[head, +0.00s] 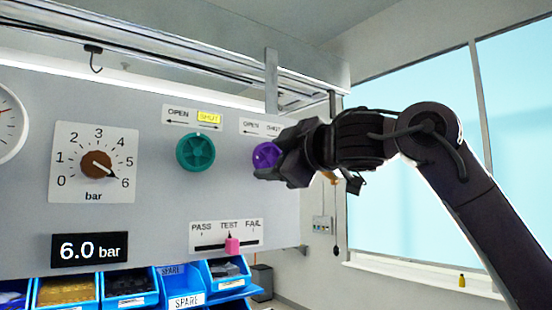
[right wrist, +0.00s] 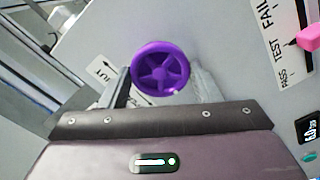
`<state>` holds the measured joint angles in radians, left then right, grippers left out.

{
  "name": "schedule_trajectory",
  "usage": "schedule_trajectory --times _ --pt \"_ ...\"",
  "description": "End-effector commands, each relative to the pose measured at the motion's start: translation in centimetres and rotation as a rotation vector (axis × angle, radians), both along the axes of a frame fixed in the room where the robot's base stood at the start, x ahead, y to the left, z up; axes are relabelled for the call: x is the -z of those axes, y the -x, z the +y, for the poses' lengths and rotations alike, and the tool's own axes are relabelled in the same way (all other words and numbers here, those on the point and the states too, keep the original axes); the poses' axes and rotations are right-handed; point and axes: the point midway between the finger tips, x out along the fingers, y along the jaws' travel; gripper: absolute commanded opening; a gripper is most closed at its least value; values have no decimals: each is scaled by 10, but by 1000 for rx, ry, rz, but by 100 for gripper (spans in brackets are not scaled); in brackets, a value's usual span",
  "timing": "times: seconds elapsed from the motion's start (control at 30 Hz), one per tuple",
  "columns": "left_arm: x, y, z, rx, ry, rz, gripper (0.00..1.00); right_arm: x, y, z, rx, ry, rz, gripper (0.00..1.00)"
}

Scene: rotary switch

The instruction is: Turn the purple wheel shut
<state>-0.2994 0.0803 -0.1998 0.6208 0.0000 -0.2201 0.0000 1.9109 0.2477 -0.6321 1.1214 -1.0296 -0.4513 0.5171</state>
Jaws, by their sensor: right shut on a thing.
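The purple wheel (head: 266,155) is mounted on the grey panel, under a label reading OPEN and SHUT. My right gripper (head: 279,158) is at the wheel from the right and covers its right part. In the right wrist view the purple wheel (right wrist: 160,68) sits between the two fingers of the gripper (right wrist: 160,88), which is shut on it. Part of the wheel's label is hidden by the gripper. My left gripper is not in view.
A green wheel (head: 195,152) with SHUT lit yellow is left of the purple one. A dial (head: 93,163) points near 6 and a display (head: 90,249) reads 6.0 bar. A pink slider (head: 232,246) is at TEST. Blue bins (head: 186,300) stand below.

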Motion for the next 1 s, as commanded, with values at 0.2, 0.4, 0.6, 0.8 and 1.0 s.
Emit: schedule_trajectory --times 0.2,0.4,0.6,0.8,1.0 --pt "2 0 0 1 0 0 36 -1 0 1 -2 -170 122 34" --pt "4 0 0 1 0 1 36 -1 0 1 -3 -325 234 34" --pt "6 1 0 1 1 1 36 -2 0 0 -3 -481 344 34" --pt "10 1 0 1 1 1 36 -3 0 -1 -4 -636 455 34" --pt "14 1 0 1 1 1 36 -4 0 -2 -5 -792 566 34"
